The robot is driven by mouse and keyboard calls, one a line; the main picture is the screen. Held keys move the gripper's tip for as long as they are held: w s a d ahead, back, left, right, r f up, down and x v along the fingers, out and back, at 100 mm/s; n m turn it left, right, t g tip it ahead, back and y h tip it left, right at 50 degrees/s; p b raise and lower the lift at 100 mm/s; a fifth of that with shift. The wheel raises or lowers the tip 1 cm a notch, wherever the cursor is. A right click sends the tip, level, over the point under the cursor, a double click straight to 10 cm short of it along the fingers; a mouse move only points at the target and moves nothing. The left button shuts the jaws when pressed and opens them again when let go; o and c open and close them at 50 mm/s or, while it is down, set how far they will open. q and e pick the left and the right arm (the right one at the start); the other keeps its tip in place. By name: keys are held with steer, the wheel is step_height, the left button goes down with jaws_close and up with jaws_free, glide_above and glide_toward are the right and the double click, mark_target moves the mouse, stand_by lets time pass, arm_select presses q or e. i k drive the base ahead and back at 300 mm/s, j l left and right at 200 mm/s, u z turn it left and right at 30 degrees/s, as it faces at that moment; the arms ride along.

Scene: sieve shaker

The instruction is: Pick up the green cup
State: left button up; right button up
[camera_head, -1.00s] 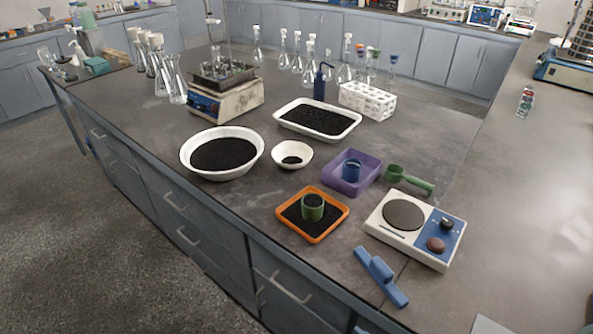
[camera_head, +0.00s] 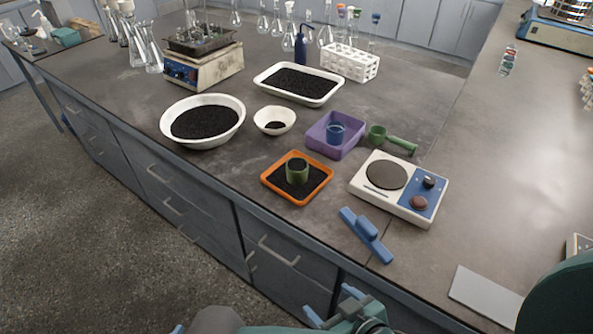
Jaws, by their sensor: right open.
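The green cup (camera_head: 297,173) stands upright in the orange tray (camera_head: 268,182), which holds black granules. The cup's inside looks dark. My right gripper (camera_head: 332,304) is at the bottom edge of the head view, in front of the bench and nearer to me than the cup. Its two blue fingers are apart with nothing between them. A small blue tip (camera_head: 178,328) at the bottom edge, further left, looks like part of my left gripper; the rest is out of the frame.
A blue tool (camera_head: 366,235) and a white scale (camera_head: 405,184) lie right of the orange tray. Behind it are a purple tray (camera_head: 318,136) with a blue cup, a green scoop (camera_head: 400,143) and a small white bowl (camera_head: 270,113). A large white bowl (camera_head: 165,131) stands to the left.

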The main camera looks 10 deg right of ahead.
mark_target(296, 167)
steer(key=i+j+z, duration=0.1)
steer(key=j, duration=0.2)
steer(key=i+j+z, duration=0.15)
steer(key=j, duration=0.2)
steer(key=i+j+z, duration=0.25)
steer(key=j, duration=0.4)
steer(key=i+j+z, duration=0.1)
steer(key=j, duration=0.25)
